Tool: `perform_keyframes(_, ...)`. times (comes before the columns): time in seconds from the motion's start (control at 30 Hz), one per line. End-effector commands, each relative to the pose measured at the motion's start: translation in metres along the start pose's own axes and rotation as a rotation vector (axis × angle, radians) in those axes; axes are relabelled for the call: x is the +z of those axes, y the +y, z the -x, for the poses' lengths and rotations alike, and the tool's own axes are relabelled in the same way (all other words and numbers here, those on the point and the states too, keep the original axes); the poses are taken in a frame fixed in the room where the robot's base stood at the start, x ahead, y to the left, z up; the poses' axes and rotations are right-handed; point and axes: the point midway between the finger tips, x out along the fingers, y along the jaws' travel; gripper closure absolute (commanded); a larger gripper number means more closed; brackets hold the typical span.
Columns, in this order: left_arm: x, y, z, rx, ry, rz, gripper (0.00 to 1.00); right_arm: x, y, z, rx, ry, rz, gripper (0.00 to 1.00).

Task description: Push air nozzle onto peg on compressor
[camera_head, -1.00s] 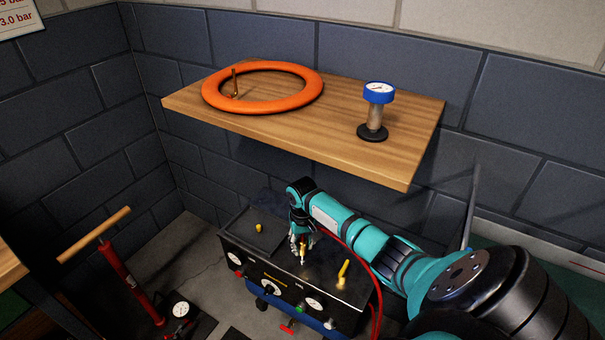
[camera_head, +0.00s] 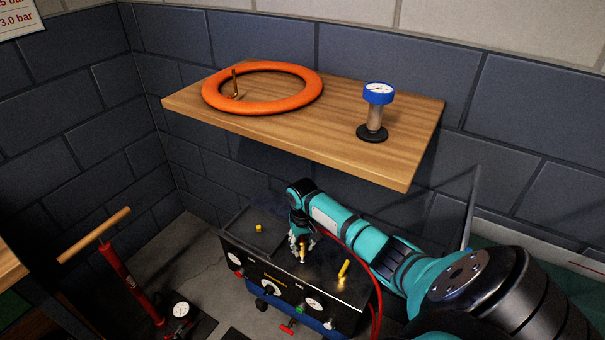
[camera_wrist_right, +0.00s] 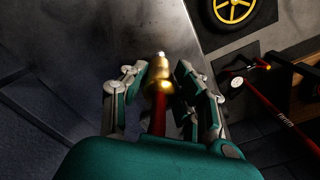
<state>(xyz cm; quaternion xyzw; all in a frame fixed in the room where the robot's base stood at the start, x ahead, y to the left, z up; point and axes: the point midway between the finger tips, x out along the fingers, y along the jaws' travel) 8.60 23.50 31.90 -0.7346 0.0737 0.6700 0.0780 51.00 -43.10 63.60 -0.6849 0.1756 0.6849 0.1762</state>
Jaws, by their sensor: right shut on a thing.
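The compressor (camera_head: 262,240) is a dark box with a blue lower part, standing on the floor below the shelf. My right gripper (camera_head: 302,247) is over its top, pointing down, shut on the brass air nozzle (camera_head: 303,254). In the right wrist view the nozzle (camera_wrist_right: 159,84) sits between the fingers with a red hose behind it and a pale tip in front. The tip is close to the compressor top; I cannot tell whether it is around a peg. A yellow peg (camera_head: 343,269) stands to the right, and a short yellow one (camera_head: 258,228) to the left. My left gripper is not in view.
A red floor pump (camera_head: 118,270) stands at left. The red hose (camera_head: 376,300) loops down the compressor's right side.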

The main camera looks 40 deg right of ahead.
Motion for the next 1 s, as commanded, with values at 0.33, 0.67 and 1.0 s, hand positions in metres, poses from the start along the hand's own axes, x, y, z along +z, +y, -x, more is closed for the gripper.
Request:
perform_keyframes(0.33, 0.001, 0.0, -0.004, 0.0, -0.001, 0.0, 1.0, 0.0, 0.0, -0.007, -0.001, 0.001, 0.0, 1.0)
perform_keyframes(0.67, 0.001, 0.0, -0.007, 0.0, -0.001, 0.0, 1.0, -0.001, 0.0, -0.014, -0.001, 0.001, 0.0, 1.0)
perform_keyframes(1.0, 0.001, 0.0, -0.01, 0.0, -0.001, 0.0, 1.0, 0.0, 0.0, -0.021, -0.001, 0.001, 0.0, 1.0)
